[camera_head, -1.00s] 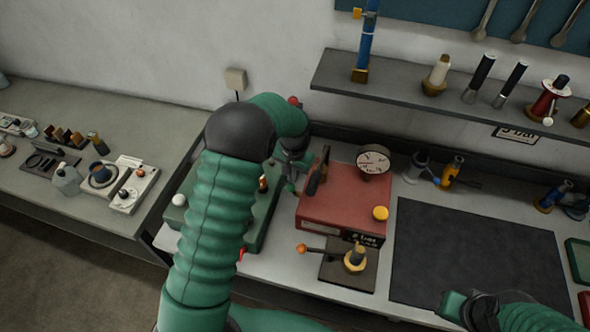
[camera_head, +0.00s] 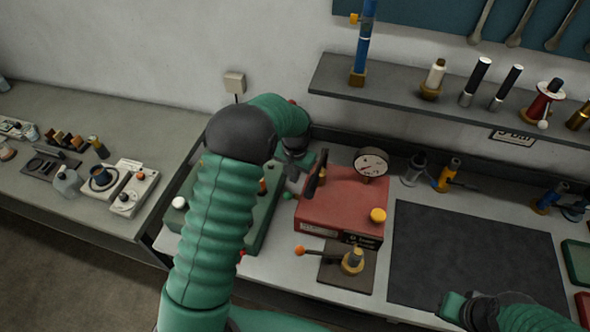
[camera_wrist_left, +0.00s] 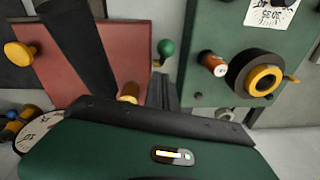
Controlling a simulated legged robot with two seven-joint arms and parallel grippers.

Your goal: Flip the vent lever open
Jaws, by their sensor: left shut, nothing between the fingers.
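The red box (camera_head: 338,211) carries a black handle, a round gauge (camera_head: 371,163) and a yellow knob (camera_head: 378,215). A small green ball knob (camera_head: 287,196) sits at its left side; the left wrist view shows this knob (camera_wrist_left: 166,47) on a short stem. My left gripper (camera_head: 291,180) is shut and empty, between the red box and the green box. In the left wrist view its fingers (camera_wrist_left: 165,88) point towards the green knob; contact cannot be told. An orange-tipped lever (camera_head: 318,252) on a brass valve stands in front. Which lever is the vent lever is not clear.
The green box (camera_head: 264,217) is partly hidden behind my left arm. A shelf (camera_head: 400,97) with several tools runs above the bench. A dark mat (camera_head: 470,255) lies clear at right. My right gripper (camera_head: 450,306) is at the lower right edge.

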